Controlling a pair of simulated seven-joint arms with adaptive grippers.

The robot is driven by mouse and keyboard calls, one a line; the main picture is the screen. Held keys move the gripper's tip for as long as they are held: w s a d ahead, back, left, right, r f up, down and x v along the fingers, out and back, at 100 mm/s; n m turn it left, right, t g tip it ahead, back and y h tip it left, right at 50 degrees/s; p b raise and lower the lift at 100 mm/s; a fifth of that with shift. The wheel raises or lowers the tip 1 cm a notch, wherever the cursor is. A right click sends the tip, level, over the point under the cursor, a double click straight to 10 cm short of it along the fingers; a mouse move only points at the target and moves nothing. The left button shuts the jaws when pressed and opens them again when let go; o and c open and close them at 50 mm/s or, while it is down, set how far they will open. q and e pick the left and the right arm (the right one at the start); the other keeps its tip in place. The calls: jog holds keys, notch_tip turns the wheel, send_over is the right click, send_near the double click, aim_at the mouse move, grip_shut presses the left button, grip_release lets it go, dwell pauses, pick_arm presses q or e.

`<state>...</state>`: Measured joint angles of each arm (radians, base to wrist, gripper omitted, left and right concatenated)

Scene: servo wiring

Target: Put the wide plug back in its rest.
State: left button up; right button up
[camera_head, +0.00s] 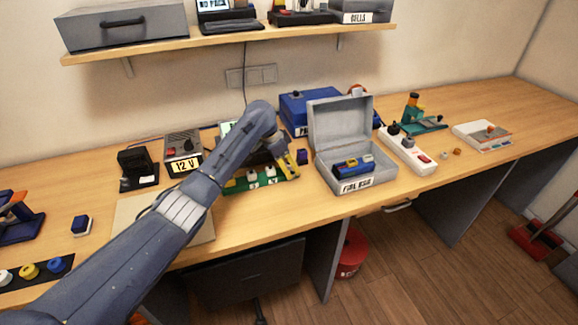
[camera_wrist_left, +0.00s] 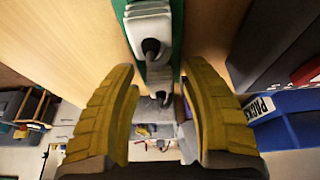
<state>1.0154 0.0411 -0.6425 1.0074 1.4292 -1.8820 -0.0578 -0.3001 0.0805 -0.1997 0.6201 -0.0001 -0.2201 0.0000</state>
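A green strip (camera_head: 232,187) with several white plugs on it lies near the front of the bench, partly behind my left arm. In the left wrist view the strip (camera_wrist_left: 177,22) runs up from between the fingers. It bears a broader white plug (camera_wrist_left: 148,22) with a dark cable end and a smaller white one (camera_wrist_left: 158,72). I cannot tell for sure which is the wide plug. My left gripper (camera_head: 290,164) is at the strip's right end. Its yellow fingers (camera_wrist_left: 160,78) are open, with gaps either side of the smaller plug. My right gripper is not in view.
An open grey case (camera_head: 322,183) holding a blue device stands just right of the gripper. A blue box (camera_head: 292,112) is behind. A white power strip (camera_head: 408,152) lies further right. A 12 V supply (camera_head: 182,146) stands back left. The front right bench is clear.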

pick_arm(q)
jog(key=v, duration=1.2)
dwell(0.3)
